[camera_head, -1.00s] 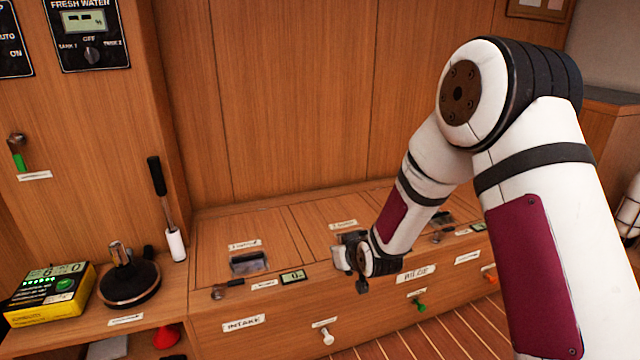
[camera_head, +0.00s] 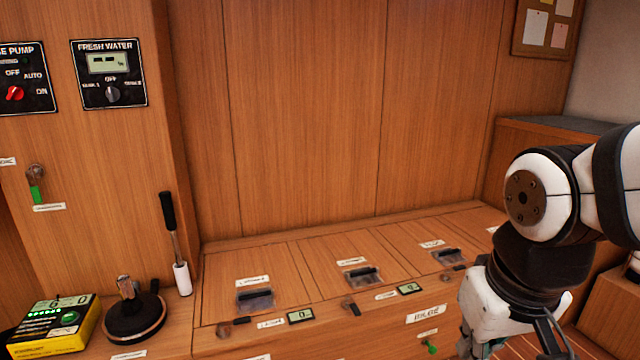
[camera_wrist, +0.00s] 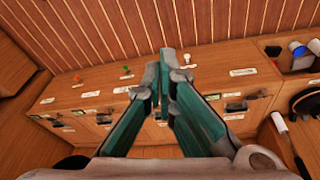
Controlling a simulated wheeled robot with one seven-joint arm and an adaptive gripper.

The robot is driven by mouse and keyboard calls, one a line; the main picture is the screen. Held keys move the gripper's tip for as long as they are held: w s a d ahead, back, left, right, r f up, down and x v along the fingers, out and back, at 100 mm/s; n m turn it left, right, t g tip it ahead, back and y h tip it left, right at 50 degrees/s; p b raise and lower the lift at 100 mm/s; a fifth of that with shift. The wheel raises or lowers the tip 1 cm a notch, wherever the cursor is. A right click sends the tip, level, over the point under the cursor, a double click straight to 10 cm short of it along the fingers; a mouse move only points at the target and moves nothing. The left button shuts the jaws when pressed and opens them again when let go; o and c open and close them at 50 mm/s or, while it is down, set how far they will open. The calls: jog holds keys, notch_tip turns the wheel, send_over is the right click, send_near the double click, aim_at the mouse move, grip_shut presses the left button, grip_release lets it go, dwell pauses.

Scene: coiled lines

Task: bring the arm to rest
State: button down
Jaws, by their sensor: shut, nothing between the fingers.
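My arm stands at the right of the head view, folded, with its white and black links bent downward. My gripper shows in the wrist view (camera_wrist: 163,88), its teal fingers shut with nothing between them. In the head view only part of it shows at the lower edge (camera_head: 468,342), in front of the locker front at the right; its fingertips are cut off or hidden there. It appears to hold nothing and I see no contact with the lockers.
A wooden locker bench (camera_head: 330,262) with several latched lids runs along the back. At the left stand a black winch (camera_head: 134,318), a yellow meter (camera_head: 60,322) and a black-handled lever (camera_head: 172,235). A fresh water panel (camera_head: 109,73) is on the wall. The bench's middle is clear.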

jog(key=s+r+m+g, duration=0.1)
jog(key=s+r+g, duration=0.15)
jog(key=s, duration=1.35)
notch_tip(320, 180, up, 39)
jog(key=t+p, duration=0.4)
jog(key=p, duration=3.4)
jog(key=shift+w+d+f, duration=0.2)
jog(key=shift+d, duration=0.1)
